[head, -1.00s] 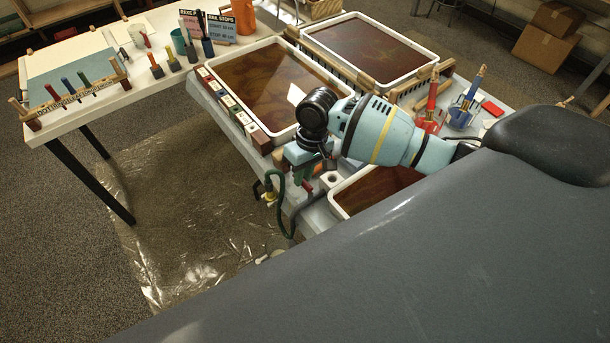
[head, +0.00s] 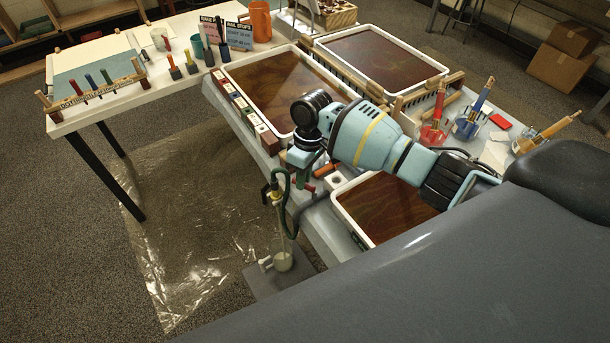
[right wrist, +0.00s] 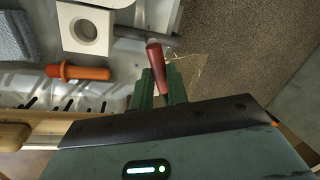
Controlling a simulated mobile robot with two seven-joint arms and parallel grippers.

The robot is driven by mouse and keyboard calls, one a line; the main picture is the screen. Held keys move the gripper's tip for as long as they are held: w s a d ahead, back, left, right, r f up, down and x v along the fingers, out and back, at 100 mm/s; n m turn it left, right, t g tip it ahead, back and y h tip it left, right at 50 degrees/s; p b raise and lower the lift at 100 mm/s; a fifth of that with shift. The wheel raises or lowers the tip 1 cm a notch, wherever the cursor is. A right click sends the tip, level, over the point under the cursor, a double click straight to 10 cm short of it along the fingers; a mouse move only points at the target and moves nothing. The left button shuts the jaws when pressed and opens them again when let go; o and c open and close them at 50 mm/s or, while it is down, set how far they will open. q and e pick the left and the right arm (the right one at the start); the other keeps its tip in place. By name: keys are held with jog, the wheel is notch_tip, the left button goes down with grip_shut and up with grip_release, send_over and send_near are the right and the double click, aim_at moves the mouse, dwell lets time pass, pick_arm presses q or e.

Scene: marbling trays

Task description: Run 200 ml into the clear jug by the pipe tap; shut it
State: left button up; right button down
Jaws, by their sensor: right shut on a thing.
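The clear jug (head: 283,261) stands low beside the table on a grey slab (head: 285,279). It seems to have something pale in its lower part, but its level marks are too small to read. A dark green hose (head: 276,190) loops at the table's edge above the jug. My right gripper (right wrist: 163,82) is shut on the red tap handle, which sticks out between its green fingers in the right wrist view (right wrist: 156,60). In the head view, my right gripper (head: 303,174) is at the table's edge, above the jug, and the tap body is largely hidden. My left gripper is out of view.
An orange-handled tool (right wrist: 78,72) and a white block with a round hole (right wrist: 85,28) lie close to my right gripper. Trays of brown liquid (head: 268,124) fill much of the table. Clear plastic sheeting (head: 180,235) covers the floor at left.

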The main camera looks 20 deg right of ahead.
jog(key=c, duration=1.4)
grip_release()
jog(key=shift+o, duration=0.2)
notch_tip(320, 180, up, 8)
jog(key=d, duration=0.1)
jog(key=shift+w+f+p, duration=0.15)
jog(key=shift+w+p, duration=0.15)
jog(key=shift+w, duration=0.1)
jog(key=shift+d, duration=0.1)
